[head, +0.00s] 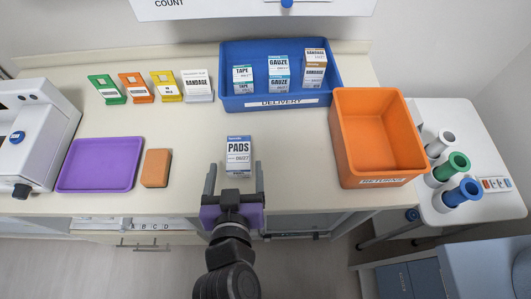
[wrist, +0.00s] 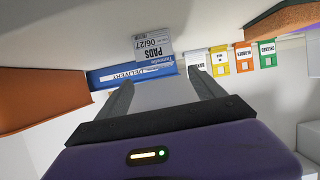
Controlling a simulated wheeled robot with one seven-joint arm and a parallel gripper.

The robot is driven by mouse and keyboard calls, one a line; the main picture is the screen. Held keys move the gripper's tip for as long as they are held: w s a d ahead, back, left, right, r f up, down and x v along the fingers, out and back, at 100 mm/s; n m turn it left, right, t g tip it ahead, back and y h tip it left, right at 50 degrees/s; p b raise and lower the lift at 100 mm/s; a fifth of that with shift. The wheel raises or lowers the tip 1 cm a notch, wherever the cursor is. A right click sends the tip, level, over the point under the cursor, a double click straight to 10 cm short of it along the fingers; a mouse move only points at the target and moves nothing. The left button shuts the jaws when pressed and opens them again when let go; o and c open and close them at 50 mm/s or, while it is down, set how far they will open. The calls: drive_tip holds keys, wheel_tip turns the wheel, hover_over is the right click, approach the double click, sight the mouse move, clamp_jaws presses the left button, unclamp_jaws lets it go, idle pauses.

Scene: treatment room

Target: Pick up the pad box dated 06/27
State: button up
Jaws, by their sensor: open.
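The pad box (head: 238,155) is a white box with a blue band and the word PADS. It stands alone on the counter near the front edge, in the middle of the head view. In the wrist view the pad box (wrist: 154,50) appears upside down, and its label reads PADS and 06/27. My gripper (head: 233,178) is open, its two fingers pointing toward the box from the front edge side. In the wrist view the fingers (wrist: 160,90) are spread, with the box beyond the tips and nothing between them.
A blue delivery tray (head: 235,103) with tape, gauze and bandage boxes stands behind. An orange returns bin (head: 344,135) is to the right. A purple tray (head: 99,187) and a brown block (head: 156,168) lie left. Coloured card holders (head: 136,87) stand at the back left. Counter around the box is clear.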

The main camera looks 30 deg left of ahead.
sight(238, 157)
drive_tip(key=shift+w+d+f, duration=0.1)
drive_tip(key=shift+f, duration=0.1)
drive_tip(key=shift+w+f, duration=0.1)
drive_tip(key=shift+w, duration=0.2)
drive_tip(key=shift+f+p+x, duration=0.1)
drive_tip(key=shift+p+x, duration=0.35)
drive_tip(key=shift+x, duration=1.3)
drive_tip(key=shift+f+p+x, duration=0.15)
drive_tip(key=shift+p+x, duration=0.25)
drive_tip(key=shift+x, duration=1.4)
drive_tip(key=shift+s, duration=0.2)
drive_tip(key=shift+c, duration=0.2)
drive_tip(key=c, duration=1.5)
